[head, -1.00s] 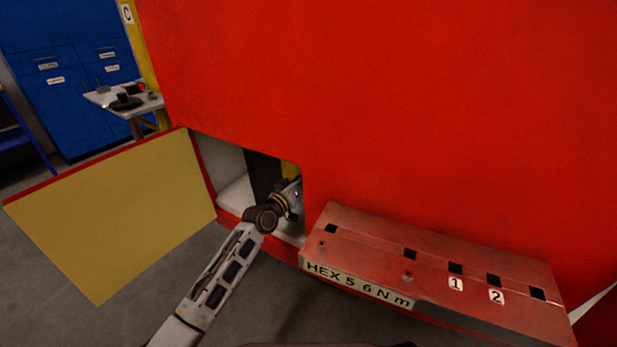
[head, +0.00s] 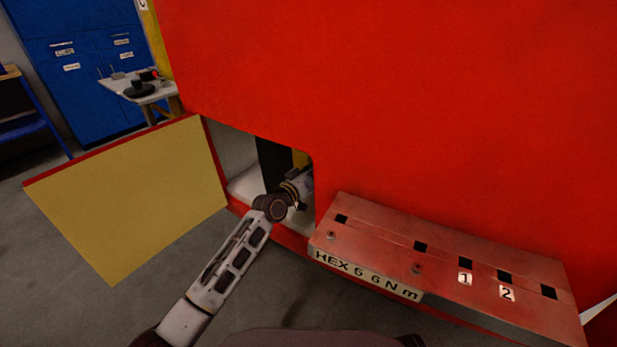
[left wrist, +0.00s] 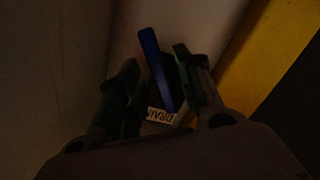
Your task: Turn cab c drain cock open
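In the left wrist view a blue lever handle (left wrist: 157,68), seemingly the drain cock, stands slightly tilted in a dim recess. A white label (left wrist: 160,115) reading "DRAIN" is partly hidden behind the fingers. My left gripper (left wrist: 157,85) is open, with a dark finger on each side of the handle; I cannot tell whether either touches it. In the head view my left arm reaches into the open compartment (head: 232,160) low in the red cab side (head: 400,100), and its fingers are hidden inside. My right gripper is not in view.
The yellow-faced hatch door (head: 130,195) hangs open at left. A red step box (head: 440,265) marked "HEX 5 6 N m" juts out right of the opening. A yellow post (left wrist: 265,60) stands beside the handle. Behind are a small table (head: 140,88) and blue cabinets (head: 75,65).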

